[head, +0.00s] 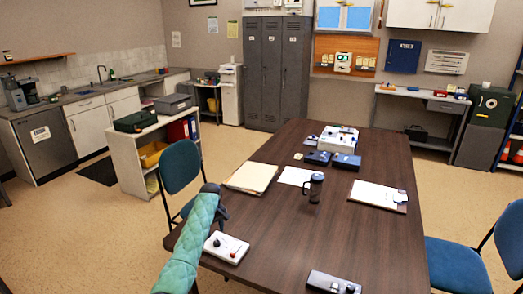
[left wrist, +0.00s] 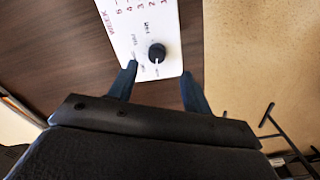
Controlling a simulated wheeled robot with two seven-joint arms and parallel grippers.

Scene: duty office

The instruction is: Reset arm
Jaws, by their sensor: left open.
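My left arm, in a quilted teal sleeve, reaches in from the bottom left of the head view. The knob shows between the fingers. I cannot tell whether the fingers touch the panel. My right gripper is not in view.
The brown table (head: 310,235) also carries a grey device (head: 332,283), a dark mug (head: 313,188), a folder (head: 252,178), a clipboard (head: 378,195) and boxed devices (head: 338,140). Blue chairs stand left (head: 180,165) and right (head: 455,265).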

